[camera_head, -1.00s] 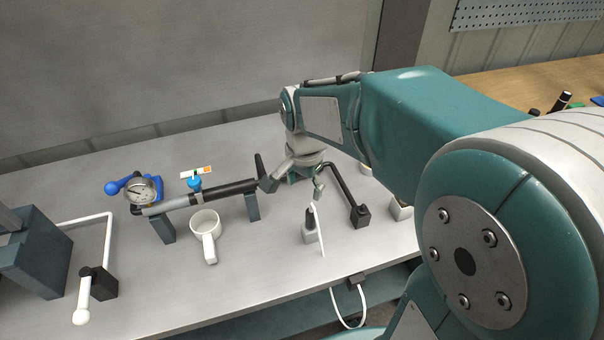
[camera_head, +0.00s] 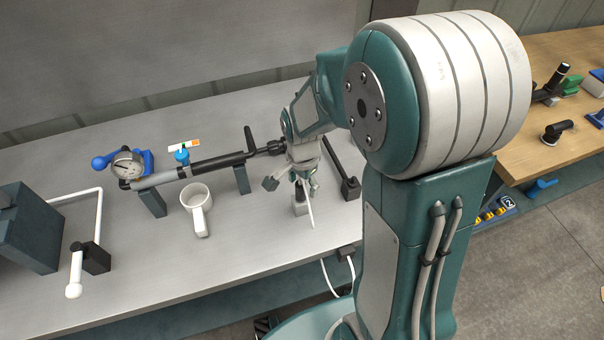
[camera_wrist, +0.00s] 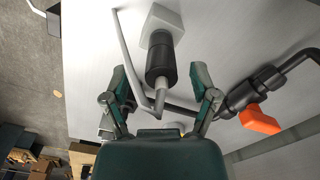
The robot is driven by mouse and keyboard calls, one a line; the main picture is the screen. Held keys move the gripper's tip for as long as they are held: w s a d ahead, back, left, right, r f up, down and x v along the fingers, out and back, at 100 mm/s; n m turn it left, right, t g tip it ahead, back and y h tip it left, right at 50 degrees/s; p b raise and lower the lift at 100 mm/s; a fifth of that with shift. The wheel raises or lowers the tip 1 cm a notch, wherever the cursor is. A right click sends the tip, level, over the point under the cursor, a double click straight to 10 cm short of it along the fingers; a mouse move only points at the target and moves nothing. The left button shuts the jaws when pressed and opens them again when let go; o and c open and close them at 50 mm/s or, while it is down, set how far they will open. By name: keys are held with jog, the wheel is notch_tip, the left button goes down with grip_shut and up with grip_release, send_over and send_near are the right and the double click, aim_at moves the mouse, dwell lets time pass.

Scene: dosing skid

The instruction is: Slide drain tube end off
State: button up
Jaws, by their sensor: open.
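My gripper (camera_head: 292,184) is over the right part of the bench with its fingers spread. In the wrist view the open gripper (camera_wrist: 160,80) has one finger on each side of a black cylindrical fitting (camera_wrist: 160,60) with a grey tip. The fitting rises from a small pale block (camera_wrist: 166,20). That block (camera_head: 300,208) shows just below the gripper in the head view. A thin white tube (camera_wrist: 128,45) runs beside the fitting; it also shows in the head view (camera_head: 309,209). Whether the fingers touch the fitting, and where the tube end joins, I cannot tell.
A black pipe (camera_head: 215,164) on supports lies left of the gripper, with a gauge (camera_head: 127,165) at its end. A black pipe on a block (camera_head: 350,188) is right of the gripper. An orange handle (camera_wrist: 260,119) lies beyond the right finger.

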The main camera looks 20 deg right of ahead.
jog(key=shift+a+f, duration=0.1)
jog(key=shift+a, duration=0.25)
grip_shut()
jog(key=shift+d+r, duration=0.1)
jog(key=shift+r, duration=2.3)
